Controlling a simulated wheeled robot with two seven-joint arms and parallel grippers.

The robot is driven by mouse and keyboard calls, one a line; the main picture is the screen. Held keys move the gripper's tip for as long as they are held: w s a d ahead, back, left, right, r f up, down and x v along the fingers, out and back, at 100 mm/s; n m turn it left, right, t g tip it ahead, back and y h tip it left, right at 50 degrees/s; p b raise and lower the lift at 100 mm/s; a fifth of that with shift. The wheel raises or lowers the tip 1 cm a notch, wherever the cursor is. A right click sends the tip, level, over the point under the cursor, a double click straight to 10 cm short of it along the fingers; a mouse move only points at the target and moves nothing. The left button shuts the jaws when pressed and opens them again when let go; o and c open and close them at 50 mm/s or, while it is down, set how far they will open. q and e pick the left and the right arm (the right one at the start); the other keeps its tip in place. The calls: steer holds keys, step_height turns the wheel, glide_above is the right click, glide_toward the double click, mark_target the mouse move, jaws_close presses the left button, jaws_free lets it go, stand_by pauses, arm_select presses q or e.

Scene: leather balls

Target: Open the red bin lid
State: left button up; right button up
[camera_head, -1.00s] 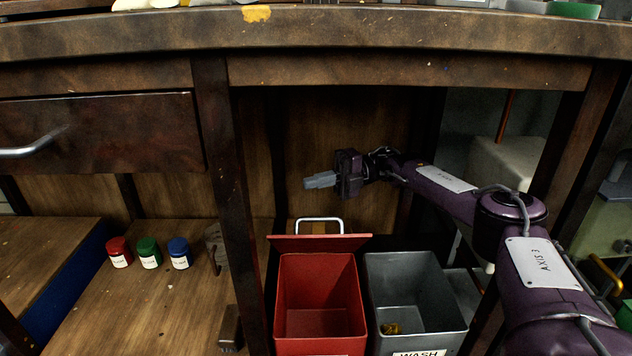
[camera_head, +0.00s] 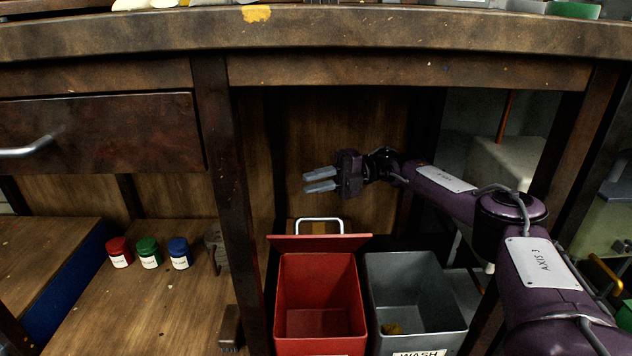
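The red bin (camera_head: 320,292) stands under the bench, and I can see down into its empty inside. Its red lid (camera_head: 320,242) stands raised at the back edge, seen nearly edge-on, with a pale metal handle (camera_head: 320,220) above it. My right gripper (camera_head: 308,180) is above the lid and handle, apart from both. Its two grey fingers point left with a gap between them, and nothing is between them. My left gripper is not in view.
A grey bin (camera_head: 412,290) labelled WASH stands right of the red bin, with something yellow inside. A bench leg (camera_head: 228,180) rises at the left. Red, green and blue jars (camera_head: 149,252) stand on the lower wooden shelf. A drawer (camera_head: 100,130) is at upper left.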

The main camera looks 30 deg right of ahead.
steer(key=s+d+b, duration=0.1)
steer(key=d, duration=0.6)
steer(key=shift+d+b, duration=0.35)
steer(key=shift+b, duration=0.05)
steer(key=shift+s, duration=0.15)
